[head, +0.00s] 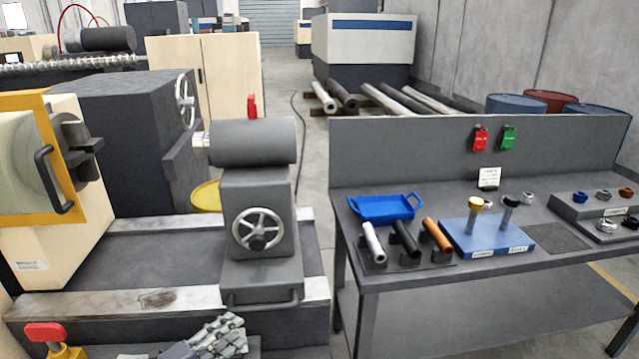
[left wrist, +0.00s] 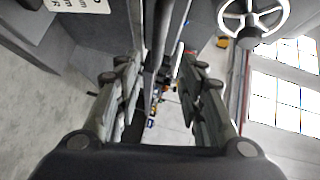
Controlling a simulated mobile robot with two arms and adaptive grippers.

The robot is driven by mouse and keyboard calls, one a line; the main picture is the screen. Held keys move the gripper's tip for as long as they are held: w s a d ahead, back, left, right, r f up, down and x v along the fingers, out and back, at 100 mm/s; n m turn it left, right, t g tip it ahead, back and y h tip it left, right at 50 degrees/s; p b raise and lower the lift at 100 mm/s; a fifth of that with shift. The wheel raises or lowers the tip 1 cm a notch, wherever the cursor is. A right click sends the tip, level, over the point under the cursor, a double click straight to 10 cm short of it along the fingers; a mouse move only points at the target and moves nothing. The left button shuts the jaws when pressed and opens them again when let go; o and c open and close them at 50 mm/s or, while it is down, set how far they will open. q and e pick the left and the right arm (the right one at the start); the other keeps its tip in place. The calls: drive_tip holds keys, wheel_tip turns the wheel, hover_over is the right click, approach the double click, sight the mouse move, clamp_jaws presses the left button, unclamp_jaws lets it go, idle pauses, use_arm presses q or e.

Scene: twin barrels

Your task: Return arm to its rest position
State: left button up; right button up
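My left gripper (head: 228,332) shows at the bottom of the head view, in front of the lathe's base, with only its grey jointed fingers and a bit of the arm in sight. In the left wrist view its two fingers (left wrist: 160,68) stand apart with a gap between them. I see nothing held in the gap; the floor and distant parts of the room show through it. My right gripper and right arm are in neither view.
A lathe with a grey tailstock (head: 260,205) and handwheel stands just beyond my left gripper. A workbench (head: 430,268) on the right carries a blue tray (head: 384,207), several cylinders and a blue block (head: 487,238). A red-topped yellow item (head: 48,338) is at bottom left. Floor shows between lathe and bench.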

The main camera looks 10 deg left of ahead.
use_arm(q)
drive_tip(key=s+d+f+n+g+y, duration=0.2)
drive_tip(key=s+n+g+y, duration=0.15)
drive_tip(key=s+n, duration=0.45)
drive_tip(key=s+d+f+n+g+y, duration=0.1)
drive_tip(key=s+f+n+g+y, duration=0.25)
drive_tip(key=s, duration=0.65)
drive_tip(key=s+d+f+n+g+y, duration=0.15)
drive_tip(key=s+n+g, duration=0.25)
drive_tip(key=s+n, duration=0.55)
wheel_tip(320, 180, down, 26)
drive_tip(key=s+m+g, duration=0.1)
drive_tip(key=s, duration=0.2)
drive_tip(key=s+a+f+g, duration=0.1)
drive_tip(key=s+a+f, duration=0.1)
drive_tip(key=s+f, duration=1.4)
drive_tip(key=shift+s+a+f, duration=0.25)
drive_tip(key=shift+s, duration=0.05)
